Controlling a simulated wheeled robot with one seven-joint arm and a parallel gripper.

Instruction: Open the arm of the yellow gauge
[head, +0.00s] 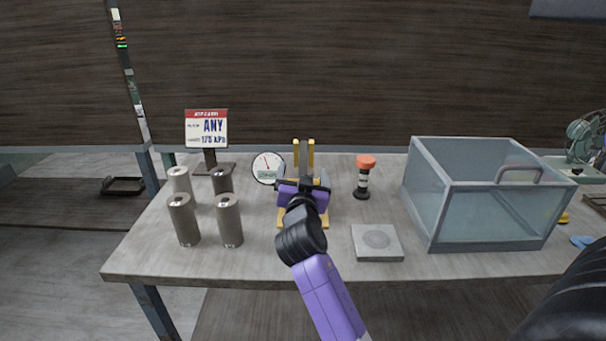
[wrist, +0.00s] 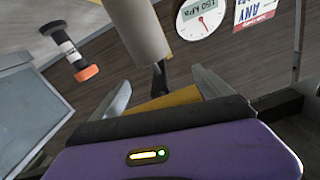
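The yellow gauge (head: 317,222) stands mid-table. Its round white dial (head: 268,167) faces me on the left side, and two yellow uprights (head: 296,152) rise behind my gripper. My gripper (head: 303,163) is in front of the gauge and hides most of its middle. In the wrist view my gripper (wrist: 165,92) has its two fingers spread apart. A yellow part (wrist: 175,101) shows between and beyond them, with a dark stem and a pale cylinder (wrist: 138,30) past it. I cannot tell whether the fingers touch the gauge, or how its arm stands.
Several metal cylinders (head: 184,220) stand on the left, before a sign (head: 206,130). An orange-topped black post (head: 364,177) stands right of the gauge. A flat grey block (head: 377,242) lies in front of it. A clear-walled bin (head: 480,241) takes up the right of the table (head: 270,262).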

